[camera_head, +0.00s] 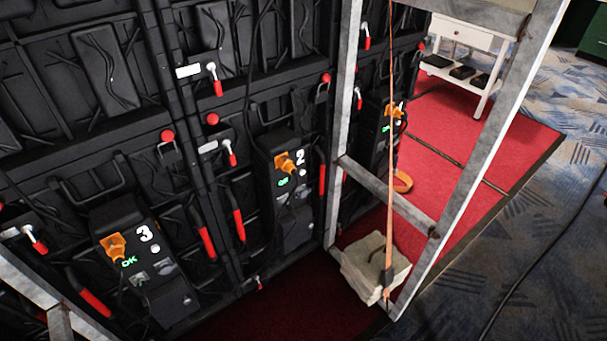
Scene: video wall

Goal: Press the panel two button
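The panel two unit (285,185) is a black box with a white "2" on the back of the video wall, near the middle of the view. It has an orange plug, a green lit display and a small round light-coloured button (302,173) below the number. A similar unit marked "3" (145,265) is at the lower left, with a green "OK" display and a pale round button. A third unit (387,125) is partly hidden behind the metal frame. Neither of my grippers shows in this view.
A grey metal frame (485,130) stands at the right, with an orange strap hanging down to a pale block (372,265) on the floor. Another metal bar (30,280) crosses the lower left. A white side table (465,50) stands on red carpet at the back.

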